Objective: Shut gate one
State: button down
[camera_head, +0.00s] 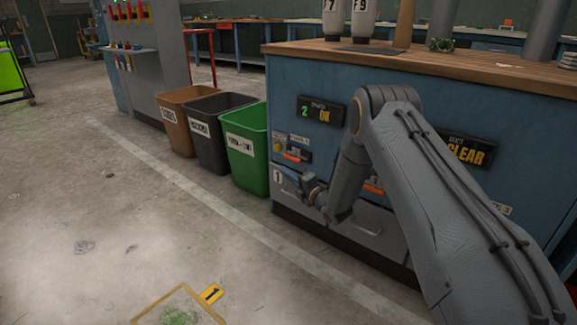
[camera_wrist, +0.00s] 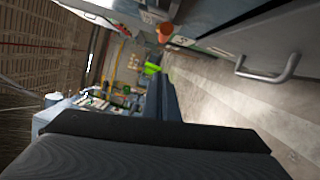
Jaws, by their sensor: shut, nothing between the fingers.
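A panel with a white label "1" (camera_head: 278,178) is low at the left end of the blue cabinet (camera_head: 310,75). My gripper (camera_head: 308,188) is at this panel, just right of the label, and partly covers it. Its fingers are shut with nothing between them; they also show in the wrist view (camera_wrist: 161,98). A grey panel with a bar handle (camera_head: 367,226) is low on the cabinet, partly behind my arm. A bar handle (camera_wrist: 272,72) on a grey face shows in the wrist view, apart from my fingers. I cannot tell how far gate one stands open.
A green bin (camera_head: 246,150), a black bin (camera_head: 212,130) and a brown bin (camera_head: 180,115) stand left of the cabinet. A display reading "2 ON" (camera_head: 320,110) is above the panels. A yellow marker (camera_head: 212,293) lies on the floor.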

jog(key=p+v, duration=0.3)
jog(key=v, duration=0.6)
jog(key=shift+d, duration=0.35)
jog(key=shift+w, duration=0.1)
